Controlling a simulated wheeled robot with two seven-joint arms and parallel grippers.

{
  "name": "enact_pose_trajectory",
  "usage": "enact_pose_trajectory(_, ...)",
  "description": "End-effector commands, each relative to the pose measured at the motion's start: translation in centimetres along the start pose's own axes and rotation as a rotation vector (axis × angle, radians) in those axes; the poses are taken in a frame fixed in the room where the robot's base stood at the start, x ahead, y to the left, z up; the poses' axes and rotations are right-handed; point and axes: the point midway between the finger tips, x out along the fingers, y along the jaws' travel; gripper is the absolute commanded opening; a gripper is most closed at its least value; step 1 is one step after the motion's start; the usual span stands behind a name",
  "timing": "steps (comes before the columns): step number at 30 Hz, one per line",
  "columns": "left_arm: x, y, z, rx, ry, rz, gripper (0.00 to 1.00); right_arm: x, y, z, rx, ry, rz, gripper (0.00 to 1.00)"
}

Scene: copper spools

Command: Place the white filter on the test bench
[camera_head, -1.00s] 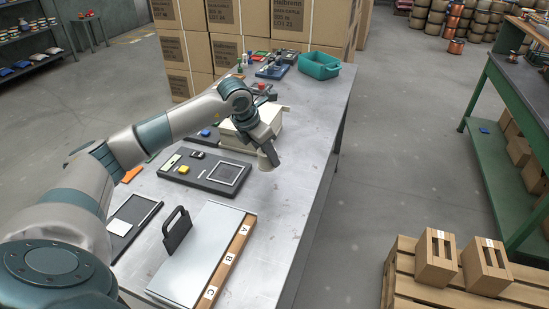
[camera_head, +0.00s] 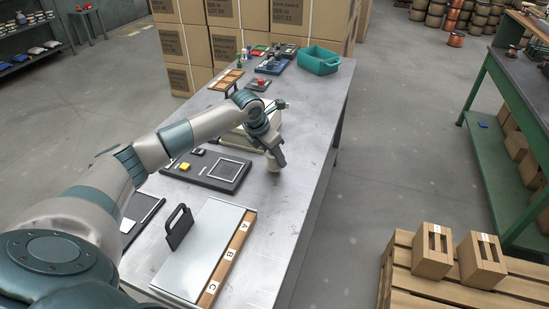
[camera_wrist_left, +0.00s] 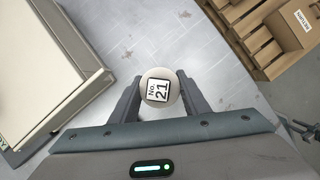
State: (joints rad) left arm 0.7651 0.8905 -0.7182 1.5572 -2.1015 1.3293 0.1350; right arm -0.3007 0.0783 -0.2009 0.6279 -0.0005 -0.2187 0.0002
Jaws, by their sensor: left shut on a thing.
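The white filter (camera_head: 275,174) is a pale, round piece under my left gripper (camera_head: 272,155) in the head view, over the grey metal table (camera_head: 262,225). In the left wrist view the filter (camera_wrist_left: 159,73) shows its round top with a "No. 21" label. My left gripper (camera_wrist_left: 157,95) has a finger on either side of it and is shut on it. I cannot tell whether its underside touches the table. No part in view is marked as the test bench, so I cannot tell which thing it is. My right gripper is not in view.
A cream box (camera_head: 238,140) stands just left of my gripper, partly behind my arm. A dark tray (camera_head: 207,168) with a white frame and yellow block, and a panel marked A, B, C (camera_head: 203,250), lie nearer. A teal bin (camera_head: 318,61) stands at the far end.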

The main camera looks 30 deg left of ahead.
Motion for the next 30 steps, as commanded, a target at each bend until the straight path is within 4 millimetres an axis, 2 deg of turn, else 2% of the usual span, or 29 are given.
enact_pose_trajectory(1,0.3,0.0,-0.1,-0.002,0.001,-0.001,0.17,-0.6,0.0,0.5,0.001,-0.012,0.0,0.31)
enact_pose_trajectory(6,1.6,0.0,-0.6,0.0,-0.001,-0.001,0.17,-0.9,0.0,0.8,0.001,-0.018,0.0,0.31)
enact_pose_trajectory(17,2.0,0.0,-0.8,0.0,-0.001,0.0,0.17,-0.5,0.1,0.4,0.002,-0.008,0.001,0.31)
enact_pose_trajectory(18,1.9,0.0,-0.8,0.0,-0.001,0.0,0.49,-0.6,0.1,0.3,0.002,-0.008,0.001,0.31)
enact_pose_trajectory(20,1.9,0.0,-0.8,0.0,-0.001,0.0,0.61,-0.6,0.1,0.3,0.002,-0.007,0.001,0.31)
enact_pose_trajectory(30,1.8,0.0,-0.7,0.0,-0.001,0.0,0.61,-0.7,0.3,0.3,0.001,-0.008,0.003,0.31)
